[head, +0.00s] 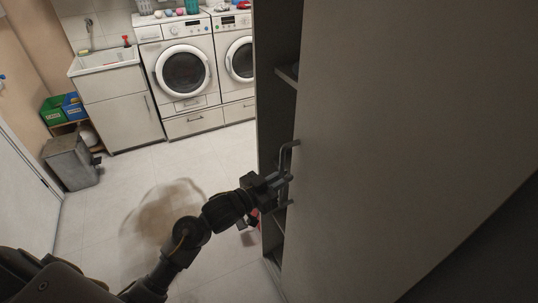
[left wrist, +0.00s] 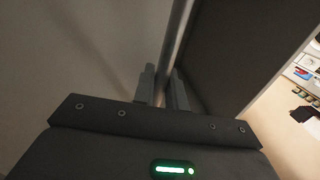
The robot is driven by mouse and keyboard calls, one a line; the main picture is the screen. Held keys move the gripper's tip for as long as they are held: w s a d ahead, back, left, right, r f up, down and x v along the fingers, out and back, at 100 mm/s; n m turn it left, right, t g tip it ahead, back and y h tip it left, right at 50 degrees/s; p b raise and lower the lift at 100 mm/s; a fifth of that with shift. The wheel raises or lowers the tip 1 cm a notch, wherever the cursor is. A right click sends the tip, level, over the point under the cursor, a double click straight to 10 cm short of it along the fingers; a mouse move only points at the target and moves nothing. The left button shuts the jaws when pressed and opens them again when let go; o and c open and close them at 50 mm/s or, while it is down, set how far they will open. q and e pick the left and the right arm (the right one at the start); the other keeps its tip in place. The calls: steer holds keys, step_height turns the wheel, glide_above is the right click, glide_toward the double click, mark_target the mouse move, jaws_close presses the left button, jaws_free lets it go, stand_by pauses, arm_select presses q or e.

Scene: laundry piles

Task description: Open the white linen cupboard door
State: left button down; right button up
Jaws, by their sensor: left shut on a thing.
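The linen cupboard door (head: 400,130) fills the right of the head view and stands partly open, with a dark gap showing shelves along its left edge. Its bar handle (head: 287,151) is near that edge. My left gripper (head: 285,181) is at the handle's lower part. In the left wrist view my left gripper (left wrist: 161,88) has its two fingers on either side of the grey handle bar (left wrist: 178,40), shut on it. The door face also shows in the left wrist view (left wrist: 80,50). My right gripper is not in view.
Two washing machines (head: 183,70) and a sink cabinet (head: 120,100) stand along the back wall. A grey bin (head: 72,163) and green and blue boxes (head: 54,110) are at the left.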

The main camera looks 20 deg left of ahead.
arm_select(q)
steer(key=s+d, duration=0.3)
steer(key=shift+s+d+p, duration=0.15)
steer(key=shift+d+p, duration=0.2)
steer(key=shift+d, duration=0.05)
steer(key=c, duration=1.5)
jaws_free()
steer(key=shift+c, duration=0.2)
steer(key=b+v, duration=0.3)
steer(key=v, duration=0.7)
steer(key=shift+s+a, duration=0.25)
steer(key=shift+s, duration=0.05)
